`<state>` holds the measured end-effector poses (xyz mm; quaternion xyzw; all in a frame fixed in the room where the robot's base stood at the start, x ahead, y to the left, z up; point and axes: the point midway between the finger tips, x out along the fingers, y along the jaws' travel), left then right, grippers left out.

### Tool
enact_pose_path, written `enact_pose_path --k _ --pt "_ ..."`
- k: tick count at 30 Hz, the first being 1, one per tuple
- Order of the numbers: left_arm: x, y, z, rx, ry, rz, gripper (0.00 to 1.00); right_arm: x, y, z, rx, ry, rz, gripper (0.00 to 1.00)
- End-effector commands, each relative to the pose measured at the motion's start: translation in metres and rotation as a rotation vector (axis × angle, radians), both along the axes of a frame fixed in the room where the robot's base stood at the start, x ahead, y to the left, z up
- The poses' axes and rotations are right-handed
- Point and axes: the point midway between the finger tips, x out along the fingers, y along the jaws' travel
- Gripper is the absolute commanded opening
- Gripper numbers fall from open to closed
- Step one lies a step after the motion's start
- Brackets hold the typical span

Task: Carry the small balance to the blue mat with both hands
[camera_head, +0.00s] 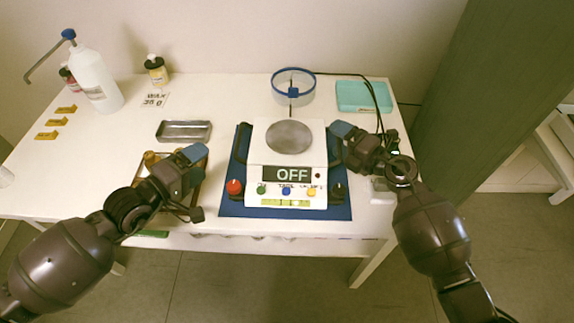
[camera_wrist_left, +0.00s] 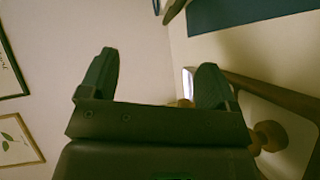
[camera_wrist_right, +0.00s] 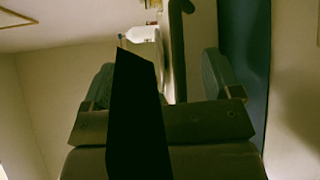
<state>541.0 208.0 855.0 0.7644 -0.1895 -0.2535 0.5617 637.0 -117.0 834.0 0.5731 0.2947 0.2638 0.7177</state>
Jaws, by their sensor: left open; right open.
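The small balance (camera_head: 285,155) is white, with a round grey pan and a display reading OFF. It stands upright on the blue mat (camera_head: 230,207), whose edges show around it. It has a dark handle on each side. My left gripper (camera_head: 193,153) is open and empty, left of the balance and apart from it, above a wooden rack. My right gripper (camera_head: 343,130) is open, close to the right handle (camera_head: 334,150); I cannot tell whether it touches. The mat also shows in the left wrist view (camera_wrist_left: 240,12) and the right wrist view (camera_wrist_right: 245,70).
The wooden rack (camera_wrist_left: 270,90) with small bottles lies left of the mat. A metal tray (camera_head: 184,131), a blue-rimmed round cover (camera_head: 293,87), a teal tray (camera_head: 363,96) and a dispenser bottle (camera_head: 95,80) stand farther back. A black cable runs behind my right gripper.

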Motion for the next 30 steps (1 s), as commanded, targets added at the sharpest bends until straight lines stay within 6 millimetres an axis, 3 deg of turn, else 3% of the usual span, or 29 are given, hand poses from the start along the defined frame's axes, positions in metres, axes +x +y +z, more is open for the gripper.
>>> enact_pose_path --k 13,30 --pt "0.0 0.0 0.0 0.0 0.0 0.0 0.83 0.002 -0.059 -0.001 -0.002 0.002 -0.002 0.84" --pt "0.0 0.0 0.0 0.0 0.0 0.0 0.83 0.002 -0.065 0.0 0.0 0.001 -0.001 0.84"
